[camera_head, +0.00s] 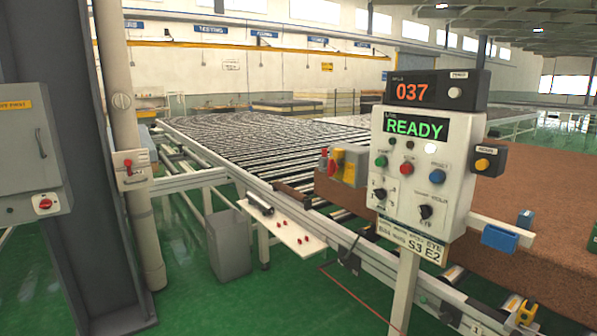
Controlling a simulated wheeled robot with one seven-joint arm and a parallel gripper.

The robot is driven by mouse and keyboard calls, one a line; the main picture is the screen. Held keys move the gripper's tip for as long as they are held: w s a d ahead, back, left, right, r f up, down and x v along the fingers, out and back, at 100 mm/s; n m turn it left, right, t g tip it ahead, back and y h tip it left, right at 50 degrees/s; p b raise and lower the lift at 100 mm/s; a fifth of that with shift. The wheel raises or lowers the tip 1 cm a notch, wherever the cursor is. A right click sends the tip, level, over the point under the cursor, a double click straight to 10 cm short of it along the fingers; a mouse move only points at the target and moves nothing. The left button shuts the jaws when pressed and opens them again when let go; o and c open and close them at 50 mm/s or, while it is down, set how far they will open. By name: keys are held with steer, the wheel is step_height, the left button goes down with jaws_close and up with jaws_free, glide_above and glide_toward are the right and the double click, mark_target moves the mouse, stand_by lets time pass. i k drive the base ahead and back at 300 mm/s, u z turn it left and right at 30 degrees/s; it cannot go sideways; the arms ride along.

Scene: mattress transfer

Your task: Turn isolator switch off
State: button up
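A grey cabinet (28,140) stands at the left edge. A rotary switch with a red knob (45,203) sits low on its front, on a pale plate. No readable label shows which of these is the isolator, and I cannot tell either one's on or off position. The control panel (421,170) at the right reads "READY" in green, with "037" on the display (410,92) above. My gripper is not in view.
A long roller conveyor (270,160) runs back through the middle. A brown block (540,200) lies at the right. The dark column (80,150) and pale pipe (140,220) stand near the cabinet. A grey bin (228,245) sits on the green floor. Bare floor shows at the front middle.

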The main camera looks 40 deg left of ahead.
mark_target(333, 167)
steer(key=u, duration=1.45)
